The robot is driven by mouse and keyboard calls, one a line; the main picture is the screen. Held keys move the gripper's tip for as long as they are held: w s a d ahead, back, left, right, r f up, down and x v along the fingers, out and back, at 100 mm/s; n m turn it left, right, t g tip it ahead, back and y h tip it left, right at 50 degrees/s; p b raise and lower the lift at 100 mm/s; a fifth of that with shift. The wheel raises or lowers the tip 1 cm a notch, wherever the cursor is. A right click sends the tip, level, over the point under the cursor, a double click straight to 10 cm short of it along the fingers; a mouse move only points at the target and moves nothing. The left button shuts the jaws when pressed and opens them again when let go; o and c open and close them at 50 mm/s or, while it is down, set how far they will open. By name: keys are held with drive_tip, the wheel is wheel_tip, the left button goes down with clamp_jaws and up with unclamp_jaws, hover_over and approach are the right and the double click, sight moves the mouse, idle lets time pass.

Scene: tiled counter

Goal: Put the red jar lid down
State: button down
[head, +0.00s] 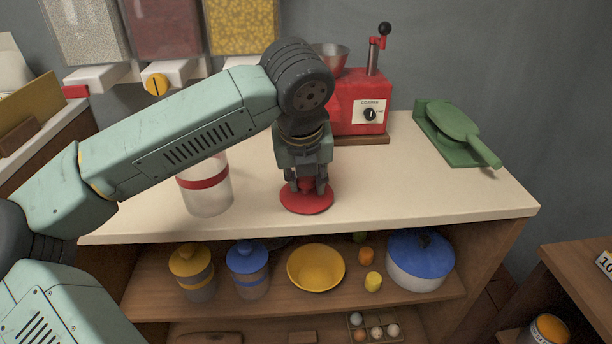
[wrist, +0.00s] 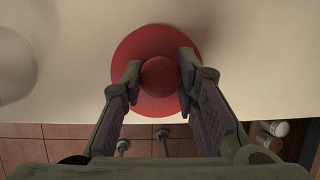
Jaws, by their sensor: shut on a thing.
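The red jar lid (head: 306,200) is a flat red disc with a round knob, at the front of the cream counter. In the wrist view the lid (wrist: 150,52) shows from above with its knob between my fingers. My gripper (head: 306,184) points down and is shut on the knob of the lid; it also shows in the wrist view (wrist: 160,75). The lid looks level and at or very near the counter top; I cannot tell if it touches. A clear jar with a red band (head: 206,188) stands left of the lid, partly behind my arm.
A red grinder (head: 358,98) stands behind my gripper, and a green board with a scoop (head: 455,130) lies at the back right. The counter (head: 420,195) right of the lid is clear. Its front edge is close. A shelf below holds a yellow bowl (head: 316,268) and lidded jars.

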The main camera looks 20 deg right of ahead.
drive_tip(key=shift+f, duration=0.2)
drive_tip(key=c, duration=1.2)
unclamp_jaws()
drive_tip(key=shift+c, duration=0.2)
drive_tip(key=shift+r, duration=0.15)
drive_tip(key=shift+r, duration=0.25)
drive_tip(key=v, duration=1.1)
drive_tip(key=shift+s+r, duration=0.2)
drive_tip(key=shift+r, duration=0.1)
